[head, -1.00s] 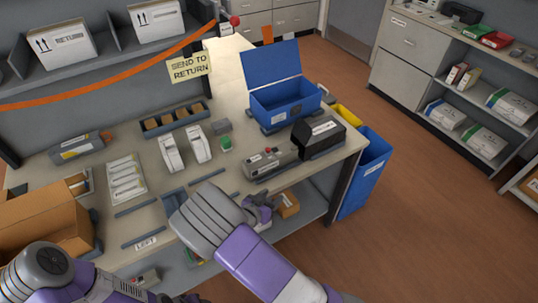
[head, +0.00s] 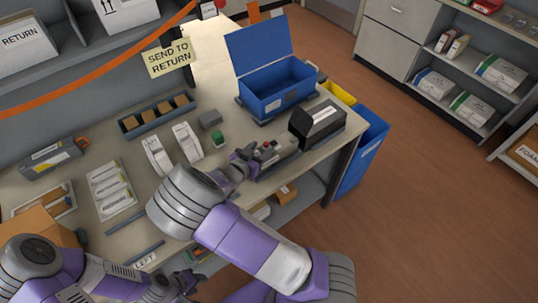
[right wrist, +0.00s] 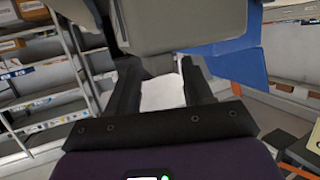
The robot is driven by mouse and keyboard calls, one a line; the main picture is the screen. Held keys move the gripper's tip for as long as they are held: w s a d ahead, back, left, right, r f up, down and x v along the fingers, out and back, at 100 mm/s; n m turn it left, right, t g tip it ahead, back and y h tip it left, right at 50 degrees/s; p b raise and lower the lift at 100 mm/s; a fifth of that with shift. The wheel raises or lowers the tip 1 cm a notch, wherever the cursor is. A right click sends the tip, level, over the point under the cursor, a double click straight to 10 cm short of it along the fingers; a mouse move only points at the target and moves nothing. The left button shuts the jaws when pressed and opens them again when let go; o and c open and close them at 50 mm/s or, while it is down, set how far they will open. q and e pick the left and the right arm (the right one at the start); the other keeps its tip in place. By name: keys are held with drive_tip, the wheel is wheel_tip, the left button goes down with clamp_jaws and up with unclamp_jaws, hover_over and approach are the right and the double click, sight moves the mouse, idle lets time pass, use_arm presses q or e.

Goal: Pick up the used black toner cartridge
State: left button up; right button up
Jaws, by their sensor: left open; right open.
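A dark grey cartridge with red parts on top (head: 284,147) lies on the bench near its right front edge, beside a black box with a white label (head: 322,119). I cannot tell for sure which of the two is the used black toner cartridge. My right gripper (head: 246,160) is open at the left end of the grey cartridge, partly covering it. In the right wrist view its open fingers (right wrist: 160,72) point toward a large grey body (right wrist: 185,22) close ahead, with nothing visibly held between them. My left gripper (head: 170,290) is open and empty, low at the bottom of the head view.
An open blue box (head: 275,90) stands behind the cartridge. A blue bin (head: 362,155) stands off the bench's right end. White cartridges (head: 187,140), a slotted dark tray (head: 157,115) and a cardboard box (head: 35,228) occupy the bench. Floor at right is clear.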

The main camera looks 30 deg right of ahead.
drive_tip(key=shift+x, duration=1.2)
clamp_jaws()
idle(0.5)
